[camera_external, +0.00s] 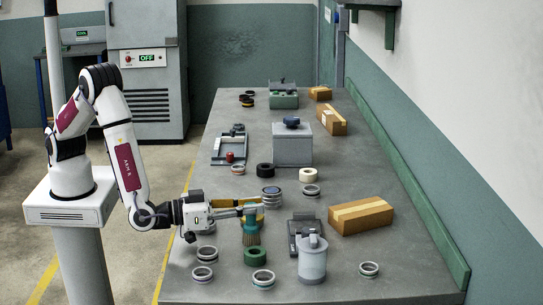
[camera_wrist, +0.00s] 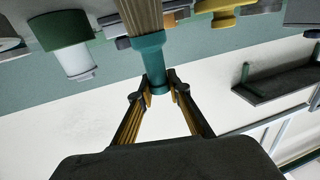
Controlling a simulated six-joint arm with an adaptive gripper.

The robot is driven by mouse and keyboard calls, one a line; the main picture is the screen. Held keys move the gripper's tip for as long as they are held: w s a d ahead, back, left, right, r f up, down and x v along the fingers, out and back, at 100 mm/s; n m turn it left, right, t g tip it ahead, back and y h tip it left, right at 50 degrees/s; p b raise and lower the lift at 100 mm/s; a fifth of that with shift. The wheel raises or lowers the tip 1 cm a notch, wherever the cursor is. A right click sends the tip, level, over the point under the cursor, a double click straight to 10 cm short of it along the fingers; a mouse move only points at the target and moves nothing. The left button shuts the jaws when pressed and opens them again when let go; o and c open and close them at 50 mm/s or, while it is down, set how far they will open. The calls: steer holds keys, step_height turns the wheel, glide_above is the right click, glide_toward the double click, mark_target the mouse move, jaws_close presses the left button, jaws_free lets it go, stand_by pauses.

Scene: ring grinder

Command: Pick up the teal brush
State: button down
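The teal brush (camera_external: 250,222) is upright with its tan bristles downward, near the front middle of the table. My gripper (camera_external: 247,209) reaches it from the left, level with the top of its handle. In the wrist view, which appears upside down, the brush (camera_wrist: 150,58) has its narrow handle end between the two fingertips of my gripper (camera_wrist: 159,84). The fingertips look closed against both sides of the handle. I cannot tell whether the bristles touch the table.
A lidded canister (camera_external: 312,262) and a dark device stand to the right. Several metal rings lie around, and a cardboard box (camera_external: 361,215) is farther right.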

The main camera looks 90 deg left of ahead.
steer(key=shift+r, duration=0.15)
steer(key=shift+r, duration=4.9)
